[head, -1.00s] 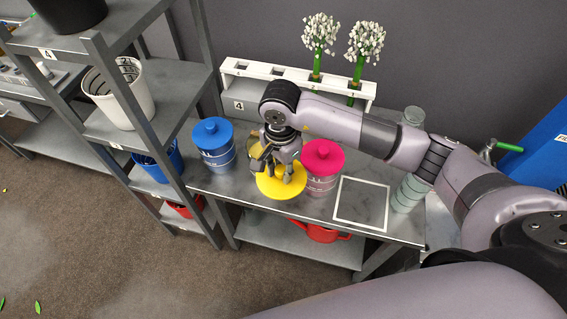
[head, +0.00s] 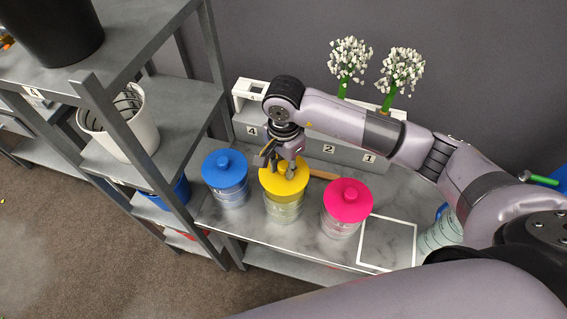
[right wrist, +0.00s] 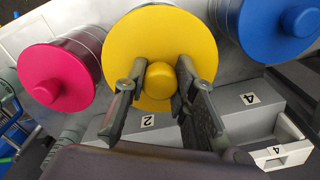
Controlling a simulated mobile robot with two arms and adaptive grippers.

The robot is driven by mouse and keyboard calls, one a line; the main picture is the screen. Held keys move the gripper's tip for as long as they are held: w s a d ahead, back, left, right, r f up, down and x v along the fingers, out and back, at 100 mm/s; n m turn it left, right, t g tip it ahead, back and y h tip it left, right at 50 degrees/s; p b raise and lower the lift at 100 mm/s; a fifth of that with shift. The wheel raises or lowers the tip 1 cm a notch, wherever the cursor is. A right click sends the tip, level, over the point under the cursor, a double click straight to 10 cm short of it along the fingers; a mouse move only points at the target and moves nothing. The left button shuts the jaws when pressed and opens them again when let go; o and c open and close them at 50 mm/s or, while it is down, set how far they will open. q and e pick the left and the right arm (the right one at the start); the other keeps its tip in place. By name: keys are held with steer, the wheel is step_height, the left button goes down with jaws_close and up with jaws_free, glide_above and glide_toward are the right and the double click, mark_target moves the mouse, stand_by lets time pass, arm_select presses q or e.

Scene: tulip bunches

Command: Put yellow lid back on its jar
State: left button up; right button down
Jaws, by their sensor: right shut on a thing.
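The yellow lid (head: 272,187) is a round disc with a knob. It is over the mouth of a clear banded jar (head: 284,210) standing on the grey marbled tabletop. In the head view it looks level and lined up with the jar; I cannot tell whether it touches the rim. My right gripper (head: 283,170) is above the lid. In the right wrist view, its fingers (right wrist: 157,80) are shut on the knob of the yellow lid (right wrist: 150,35). The lid hides nearly all of its jar there. My left gripper is not in view.
A blue-lidded jar (head: 224,170) stands left and a pink-lidded jar (head: 347,200) right, both close by. A white square outline (head: 387,270) marks bare tabletop at right. A numbered rack (head: 310,148) with white flowers (head: 403,68) is behind. A grey shelf (head: 160,115) rises at left.

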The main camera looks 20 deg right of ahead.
mark_target(284, 176)
steer(key=shift+s+f, duration=0.35)
steer(key=shift+s, duration=0.2)
steer(key=shift+f+b, duration=0.35)
steer(key=shift+w+f+b, duration=0.2)
steer(key=shift+f+b, duration=0.25)
steer(key=shift+f, duration=0.2)
steer(key=shift+w+f+b, duration=0.15)
steer(key=shift+f+b, duration=0.25)
steer(key=shift+f, duration=0.25)
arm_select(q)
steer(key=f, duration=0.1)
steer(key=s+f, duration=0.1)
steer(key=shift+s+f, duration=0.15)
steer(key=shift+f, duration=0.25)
arm_select(e)
steer(key=c, duration=1.2)
jaws_free()
steer(key=shift+c, duration=0.2)
